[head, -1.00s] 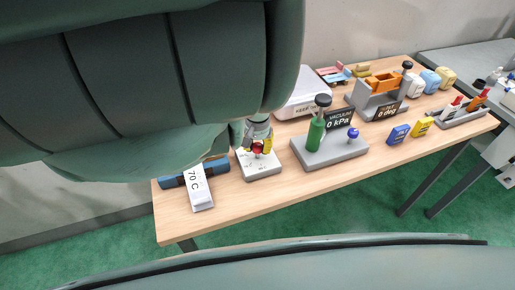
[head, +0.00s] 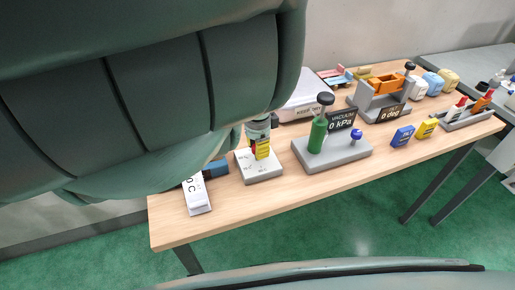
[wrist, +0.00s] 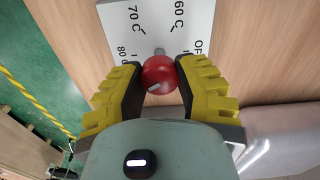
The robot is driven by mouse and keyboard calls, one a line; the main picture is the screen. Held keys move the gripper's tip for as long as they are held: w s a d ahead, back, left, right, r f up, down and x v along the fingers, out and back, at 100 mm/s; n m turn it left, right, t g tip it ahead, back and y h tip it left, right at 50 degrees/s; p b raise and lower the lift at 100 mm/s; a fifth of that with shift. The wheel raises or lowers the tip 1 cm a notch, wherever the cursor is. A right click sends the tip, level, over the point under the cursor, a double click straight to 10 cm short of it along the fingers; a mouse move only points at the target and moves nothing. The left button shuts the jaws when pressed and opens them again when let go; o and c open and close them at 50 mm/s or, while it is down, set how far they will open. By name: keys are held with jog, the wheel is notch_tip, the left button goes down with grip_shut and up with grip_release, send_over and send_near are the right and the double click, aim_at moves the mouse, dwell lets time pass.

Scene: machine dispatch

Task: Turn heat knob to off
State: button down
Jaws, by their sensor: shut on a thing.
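The heat knob (wrist: 158,75) is a round red knob on a white dial plate (wrist: 118,22) marked 60 C, 70 C, 80 and a partly hidden OFF. A small white mark shows on the knob's lower left in the wrist view. My gripper (wrist: 160,72) has its yellow fingers on either side of the knob and is shut on it. In the head view, my gripper (head: 260,149) is over the dial plate (head: 263,173) and mostly hides the knob. The temperature display (head: 198,196) stands left of it; my arm covers part of it, leaving "0 C" readable.
The vacuum stand (head: 332,151), with a green post and blue ball, is close to the right of the dial plate. A blue block (head: 216,168) lies behind the display. Blue (head: 402,136) and yellow (head: 426,128) boxes stand further right. The front table strip is clear.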

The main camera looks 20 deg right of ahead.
jog(key=m, duration=0.5)
jog(key=shift+b, duration=0.4)
jog(key=shift+w, duration=0.1)
jog(key=c, duration=0.6)
grip_release()
jog(key=shift+o, duration=0.2)
jog(key=shift+r, duration=0.1)
notch_tip(320, 180, up, 4)
jog(key=shift+a+r, duration=0.1)
jog(key=shift+r, duration=0.15)
jog(key=shift+r+m, duration=0.3)
jog(key=shift+r, duration=1.15)
